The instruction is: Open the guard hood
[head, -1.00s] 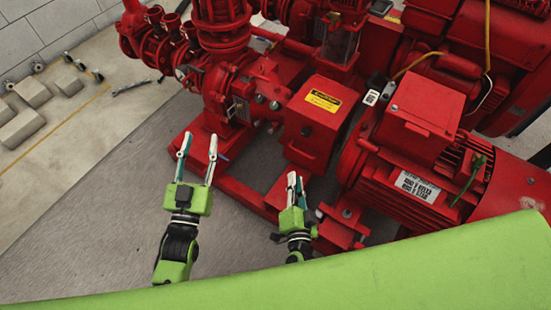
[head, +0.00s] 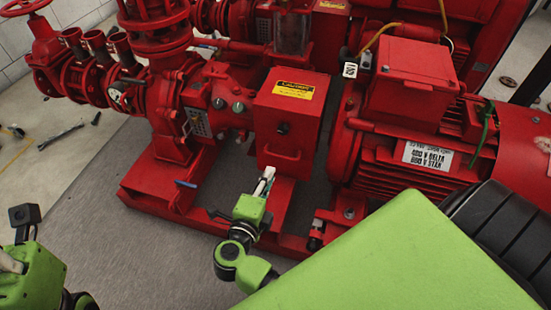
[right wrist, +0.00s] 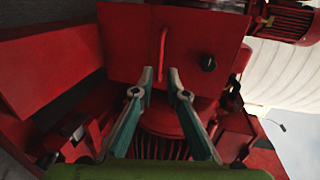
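The guard hood (head: 305,122) is a red box with a yellow caution label on its sloped top, between the pump and the motor. Its front face has a black knob (head: 283,128) and a red bar handle (head: 284,156); it looks closed. In the right wrist view the handle (right wrist: 163,50) and knob (right wrist: 208,63) show on the front panel. My right gripper (head: 268,174) is just in front of the hood's lower front. Its fingers (right wrist: 160,72) are open, with the handle just beyond and in line with the gap. My left gripper is partly cut off at the lower left; its fingertips are unclear.
The red motor (head: 400,150) with a white voltage label stands right of the hood. Pump piping (head: 160,45) with a handwheel is at the left. The red base frame (head: 160,195) runs below. Grey floor (head: 110,240) is free at the front left.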

